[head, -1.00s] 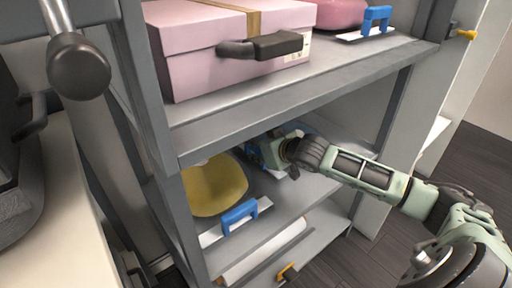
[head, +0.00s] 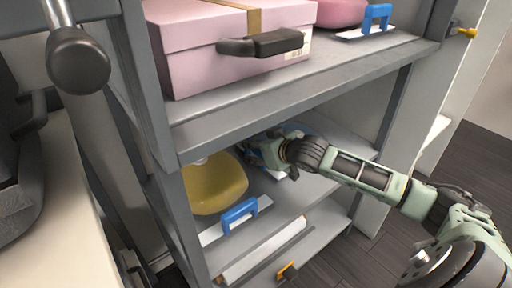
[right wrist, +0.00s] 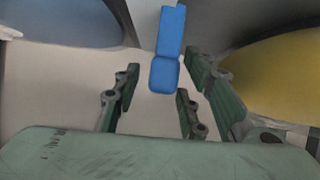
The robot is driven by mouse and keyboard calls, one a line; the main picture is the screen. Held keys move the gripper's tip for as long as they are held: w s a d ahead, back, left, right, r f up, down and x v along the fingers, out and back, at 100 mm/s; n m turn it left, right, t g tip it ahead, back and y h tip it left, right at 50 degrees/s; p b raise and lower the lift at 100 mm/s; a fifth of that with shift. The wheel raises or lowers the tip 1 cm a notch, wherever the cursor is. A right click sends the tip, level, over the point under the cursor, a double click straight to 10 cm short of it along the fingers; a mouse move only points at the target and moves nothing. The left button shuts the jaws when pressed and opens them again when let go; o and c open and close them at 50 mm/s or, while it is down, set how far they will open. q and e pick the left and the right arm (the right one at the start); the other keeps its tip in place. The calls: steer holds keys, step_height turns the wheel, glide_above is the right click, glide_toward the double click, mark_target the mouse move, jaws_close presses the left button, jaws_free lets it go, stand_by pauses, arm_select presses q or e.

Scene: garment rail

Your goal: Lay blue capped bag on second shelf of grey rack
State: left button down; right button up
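My right gripper (head: 262,150) reaches into the middle bay of the grey rack (head: 270,106), and my wrist mostly hides it in the head view. In the right wrist view its fingers (right wrist: 160,88) are spread. A blue block-like part (right wrist: 166,55) shows between and just beyond the fingertips, with gaps at both sides. A rounded blue-grey thing (right wrist: 70,18) is at the upper left of that view. A little blue (head: 302,128) shows behind my wrist in the head view. I cannot tell which of these belongs to the blue capped bag. My left gripper is not in view.
A yellow bag (head: 216,186) stands left of my gripper; it also shows in the right wrist view (right wrist: 275,75). A blue handle (head: 239,214) on a white plate is in front. Above sit a pink box (head: 200,60) and a blue handle (head: 376,17). A white roll (head: 262,252) lies below.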

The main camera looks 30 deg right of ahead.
steer(key=shift+f, duration=0.15)
steer(key=shift+s, duration=0.2)
steer(key=v, duration=0.7)
steer(key=shift+s+d+r, duration=0.15)
steer(key=shift+s+r, duration=0.1)
steer(key=shift+v, duration=2.05)
